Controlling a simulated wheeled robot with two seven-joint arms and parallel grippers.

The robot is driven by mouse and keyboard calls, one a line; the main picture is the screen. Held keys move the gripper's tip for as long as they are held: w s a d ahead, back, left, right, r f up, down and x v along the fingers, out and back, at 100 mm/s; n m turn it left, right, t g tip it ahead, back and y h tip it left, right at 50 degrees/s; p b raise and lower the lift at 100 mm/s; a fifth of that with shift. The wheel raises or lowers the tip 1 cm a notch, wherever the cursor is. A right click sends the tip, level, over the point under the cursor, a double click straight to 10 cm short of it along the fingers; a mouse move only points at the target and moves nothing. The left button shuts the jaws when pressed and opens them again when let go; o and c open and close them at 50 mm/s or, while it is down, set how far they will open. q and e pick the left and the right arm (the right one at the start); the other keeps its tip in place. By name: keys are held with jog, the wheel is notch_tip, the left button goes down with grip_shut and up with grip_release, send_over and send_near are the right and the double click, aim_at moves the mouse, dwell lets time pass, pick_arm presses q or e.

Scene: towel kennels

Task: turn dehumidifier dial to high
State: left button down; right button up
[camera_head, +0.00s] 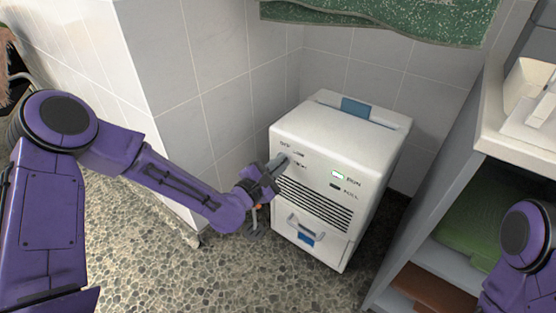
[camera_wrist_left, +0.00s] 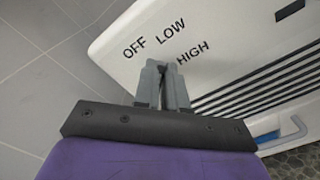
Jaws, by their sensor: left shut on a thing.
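The white dehumidifier (camera_head: 335,140) stands on the floor in the tiled corner. Its front carries the printed dial labels OFF, LOW and HIGH, which show clearly in the left wrist view on the front panel (camera_wrist_left: 220,45). My left gripper (camera_head: 280,163) reaches the upper left of that front. In the left wrist view its two grey fingers (camera_wrist_left: 163,75) are close together at the labels, shut on the dial. The fingers hide the dial, so I cannot tell which label it points to. Only part of my right arm shows at the lower right; its gripper is out of view.
The dehumidifier's front has RUN and FULL indicators, a vent grille (camera_head: 313,203) and a handle (camera_head: 305,227) below. Grey shelving (camera_head: 450,155) with a green folded item (camera_head: 485,215) stands close on the right. A green speckled cloth (camera_head: 380,20) hangs above. Pebbled floor is open at front left.

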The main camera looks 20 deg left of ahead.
pick_arm(q)
jog(key=shift+s+d+f+m+p, duration=0.1)
jog(key=shift+f+m+p, duration=0.15)
jog(key=shift+m, duration=1.15)
jog(key=shift+s+d+f+m+p, duration=0.1)
jog(key=shift+f+m+p, duration=0.1)
jog(key=shift+m, duration=1.2)
jog(key=shift+d+f+m+p, duration=0.1)
jog(key=shift+f+m+p, duration=0.15)
jog(key=shift+m, duration=1.15)
pick_arm(e)
jog(key=shift+w+r+m+t+h, duration=0.3)
jog(key=shift+w+r+m+t, duration=0.25)
jog(key=shift+w+m+t, duration=0.2)
jog(key=shift+w, duration=0.1)
pick_arm(q)
jog(key=c, duration=1.2)
grip_release()
jog(key=shift+a, duration=0.1)
pick_arm(e)
jog(key=shift+r, duration=0.1)
